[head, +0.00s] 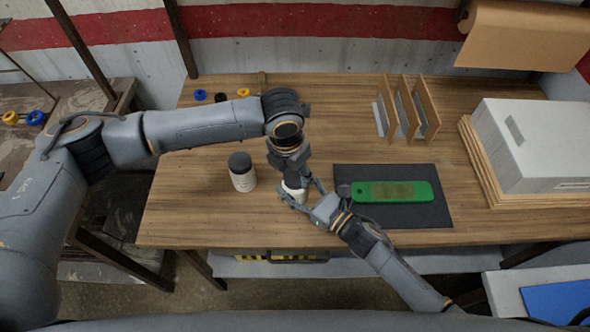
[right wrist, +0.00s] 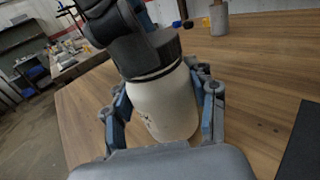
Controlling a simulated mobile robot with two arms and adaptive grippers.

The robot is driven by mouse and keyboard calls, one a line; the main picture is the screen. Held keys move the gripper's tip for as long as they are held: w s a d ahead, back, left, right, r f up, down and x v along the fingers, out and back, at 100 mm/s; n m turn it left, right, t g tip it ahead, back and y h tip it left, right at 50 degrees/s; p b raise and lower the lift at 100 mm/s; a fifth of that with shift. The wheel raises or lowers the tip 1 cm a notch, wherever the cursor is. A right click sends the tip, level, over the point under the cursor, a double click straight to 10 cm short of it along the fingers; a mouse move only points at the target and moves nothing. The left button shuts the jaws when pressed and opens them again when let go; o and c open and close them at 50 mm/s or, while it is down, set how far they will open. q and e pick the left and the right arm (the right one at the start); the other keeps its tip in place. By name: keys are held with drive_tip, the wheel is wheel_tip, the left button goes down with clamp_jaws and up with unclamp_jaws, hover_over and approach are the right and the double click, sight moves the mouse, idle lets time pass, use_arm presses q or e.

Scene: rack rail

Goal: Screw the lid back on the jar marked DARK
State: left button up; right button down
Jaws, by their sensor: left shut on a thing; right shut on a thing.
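A white jar (right wrist: 165,105) stands upright on the table between the fingers of my right gripper (head: 298,192), which is shut on its body. The jar's label is too small to read. A black lid (right wrist: 152,54) is at the jar's mouth, touching or very close to it; I cannot tell whether it is threaded. My left gripper (head: 292,176) reaches down from above and is shut on this lid. In the head view the two grippers hide much of this jar (head: 293,194). A second white jar (head: 243,180) with a black lid stands to the left, its label unreadable.
A green board (head: 425,191) lies on a dark mat (head: 390,220) to the right. Upright wooden dividers (head: 427,106) and a large grey-white box (head: 530,140) stand farther right. Small blue and yellow pieces (head: 244,92) lie at the back. The table's front left is clear.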

use_arm(q)
drive_tip(key=o, duration=0.9)
drive_tip(key=shift+c, duration=0.2)
wheel_tip(320, 180, up, 12)
drive_tip(key=s+a, duration=0.1)
drive_tip(key=shift+a, duration=0.15)
drive_tip(key=shift+s, duration=0.1)
use_arm(e)
drive_tip(key=shift+c, duration=1.7)
unclamp_jaws()
drive_tip(key=v, duration=1.2)
drive_tip(key=shift+s, duration=0.1)
